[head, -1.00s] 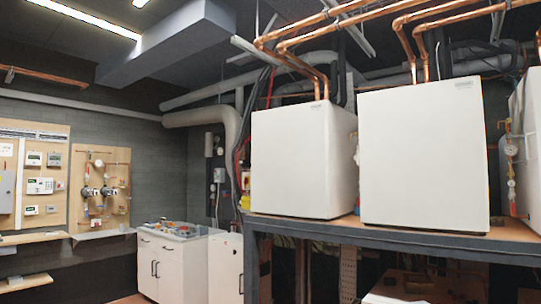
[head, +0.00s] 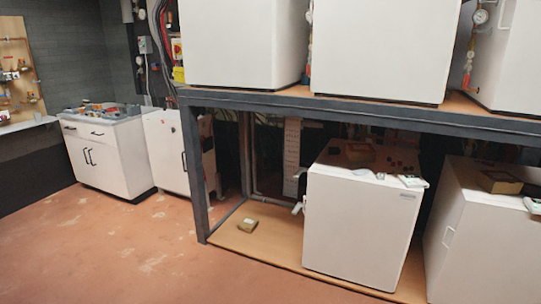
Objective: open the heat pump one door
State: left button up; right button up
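Several white box-shaped heat pumps stand on a grey metal rack, and I cannot tell which is heat pump one. On the upper shelf are a left unit (head: 240,42), a middle unit (head: 385,50) and a right unit (head: 512,60). On the lower level are a middle unit (head: 357,228) with a small label at its upper right, and a right unit (head: 478,235) with a handle on its side. The front panels in view look closed. Neither of my grippers is in view.
The rack's front beam (head: 350,113) and left post (head: 194,170) bound the lower wooden shelf (head: 262,238), which carries a small box (head: 248,225). A white cabinet (head: 107,155) stands at the left. The reddish floor (head: 130,250) in front is clear.

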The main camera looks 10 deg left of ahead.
aim_at(225, 43)
jog(key=i+j+u, duration=0.35)
jog(key=i, duration=0.7)
jog(key=i+j+u, duration=0.1)
jog(key=i+u, duration=0.3)
jog(key=i, duration=0.65)
